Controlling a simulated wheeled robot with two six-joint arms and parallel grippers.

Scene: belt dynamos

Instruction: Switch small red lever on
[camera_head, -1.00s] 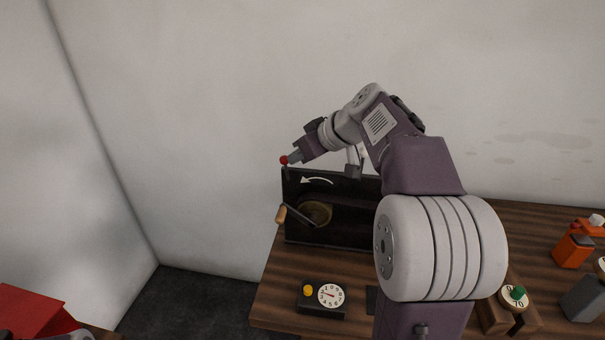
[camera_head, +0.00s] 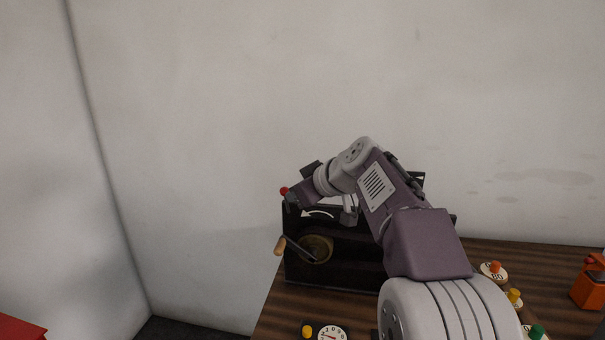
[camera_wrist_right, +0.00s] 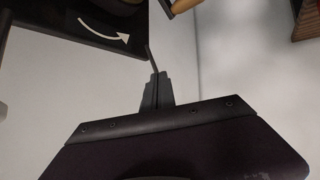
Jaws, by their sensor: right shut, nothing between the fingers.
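The small lever with a red ball knob (camera_head: 284,190) stands at the top left corner of a black box (camera_head: 340,262) on the table. My right gripper (camera_head: 291,199) is shut and empty, just right of the knob and slightly below it. Whether they touch is unclear. In the right wrist view the shut fingers (camera_wrist_right: 157,90) point up towards a thin dark stem (camera_wrist_right: 151,58) at the box's corner; the red knob is hidden there. My left gripper is out of view.
A crank with a wooden handle (camera_head: 280,245) sticks out of the box's front, below the lever. A dial (camera_head: 332,333) with a yellow knob is in front. Several coloured knobs and an orange object (camera_head: 588,286) are at the right. My right arm covers part of the box.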

